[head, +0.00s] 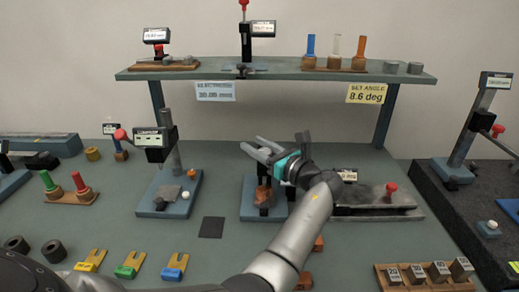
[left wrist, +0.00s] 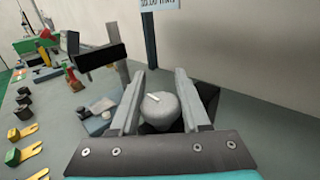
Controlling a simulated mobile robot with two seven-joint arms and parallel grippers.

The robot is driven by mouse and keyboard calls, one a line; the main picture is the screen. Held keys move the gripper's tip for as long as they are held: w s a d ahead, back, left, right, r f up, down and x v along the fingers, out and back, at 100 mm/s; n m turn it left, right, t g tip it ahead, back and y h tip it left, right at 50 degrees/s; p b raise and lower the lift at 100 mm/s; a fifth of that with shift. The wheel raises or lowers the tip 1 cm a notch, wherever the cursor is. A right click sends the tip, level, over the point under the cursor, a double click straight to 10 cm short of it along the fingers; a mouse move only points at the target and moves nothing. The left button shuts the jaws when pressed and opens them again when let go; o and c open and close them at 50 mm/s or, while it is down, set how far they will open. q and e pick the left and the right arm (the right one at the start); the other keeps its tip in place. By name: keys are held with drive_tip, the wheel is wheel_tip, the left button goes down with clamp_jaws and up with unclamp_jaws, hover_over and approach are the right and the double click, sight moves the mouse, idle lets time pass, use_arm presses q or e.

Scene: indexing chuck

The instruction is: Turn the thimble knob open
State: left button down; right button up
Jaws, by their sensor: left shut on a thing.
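The thimble knob (left wrist: 160,112) is a grey rounded piece with a white line on its top, seen between my finger pads in the left wrist view. My left gripper (head: 260,149) is shut on it, with one finger on each side (left wrist: 160,92). In the head view the gripper hangs over a blue base (head: 249,204) at the middle of the bench, and the knob cannot be made out there. A copper-brown part (head: 264,194) stands on that base below the fingers. My right gripper is not in view.
A grey-topped device with a red knob (head: 391,188) stands right of my wrist. A comparator stand (head: 180,192) is to the left. A shelf (head: 290,75) spans the back, with a yellow "SET ANGLE 8.6 deg" card (head: 366,93). A dark square pad (head: 211,227) lies in front.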

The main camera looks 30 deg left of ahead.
use_arm(q)
drive_tip(key=n+g+b, duration=0.2)
drive_tip(key=g+b, duration=0.1)
drive_tip(key=s+n+g+b, duration=0.1)
drive_tip(key=n+g+b, duration=0.1)
drive_tip(key=g+b, duration=0.1)
drive_tip(key=n+g+b, duration=0.2)
drive_tip(key=g+b, duration=0.1)
drive_tip(key=shift+s+a+f, duration=0.3)
drive_tip(key=shift+s, duration=0.1)
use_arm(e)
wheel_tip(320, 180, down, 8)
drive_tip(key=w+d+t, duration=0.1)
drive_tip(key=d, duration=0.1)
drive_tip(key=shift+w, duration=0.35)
use_arm(q)
drive_tip(key=shift+g, duration=0.3)
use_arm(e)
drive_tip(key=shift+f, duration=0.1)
use_arm(q)
drive_tip(key=c, duration=0.8)
unclamp_jaws()
drive_tip(key=shift+s+a+f, duration=0.1)
drive_tip(key=shift+o, duration=1.4)
drive_tip(key=shift+a, duration=0.2)
drive_tip(key=shift+o, duration=0.7)
drive_tip(key=shift+d, duration=0.2)
